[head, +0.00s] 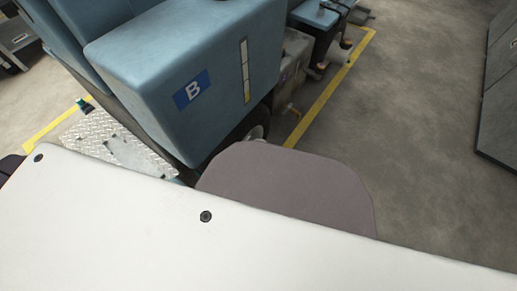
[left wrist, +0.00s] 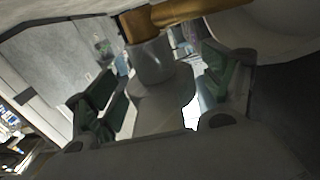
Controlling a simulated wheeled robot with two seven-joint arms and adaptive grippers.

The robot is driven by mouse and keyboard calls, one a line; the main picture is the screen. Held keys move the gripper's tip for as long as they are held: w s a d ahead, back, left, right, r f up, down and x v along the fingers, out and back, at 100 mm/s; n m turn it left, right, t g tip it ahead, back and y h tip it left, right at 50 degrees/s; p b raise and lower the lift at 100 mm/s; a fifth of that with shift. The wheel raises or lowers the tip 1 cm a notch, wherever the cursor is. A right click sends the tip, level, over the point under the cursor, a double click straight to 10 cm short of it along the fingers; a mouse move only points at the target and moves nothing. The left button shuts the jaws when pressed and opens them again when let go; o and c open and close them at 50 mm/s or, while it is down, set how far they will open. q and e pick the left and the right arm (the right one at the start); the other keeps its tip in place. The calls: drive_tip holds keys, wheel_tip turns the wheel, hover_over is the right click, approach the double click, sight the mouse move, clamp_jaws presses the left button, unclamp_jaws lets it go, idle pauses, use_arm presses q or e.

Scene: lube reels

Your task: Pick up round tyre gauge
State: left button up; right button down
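I cannot make out a round tyre gauge in either view. In the left wrist view my left gripper (left wrist: 157,82) shows two green-padded fingers spread apart, with a wide gap between them. A grey cylinder (left wrist: 153,62) with a brass-coloured bar (left wrist: 185,14) across its top shows beyond and between the fingers. I cannot tell whether it touches them, and nothing is clearly held. In the head view the left gripper is not clearly visible behind the pale surfaces in front. My right gripper shows in neither view.
A blue machine (head: 188,75) marked B stands close ahead, with a metal tread plate (head: 120,140) at its left. A yellow floor line (head: 335,85) runs along its right. Grey floor (head: 430,130) at the right is clear up to a dark panel (head: 500,105).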

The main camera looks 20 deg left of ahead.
sight(259, 146)
use_arm(q)
drive_tip(key=c, duration=1.2)
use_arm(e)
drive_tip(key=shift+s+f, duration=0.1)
use_arm(q)
drive_tip(key=shift+r, duration=0.2)
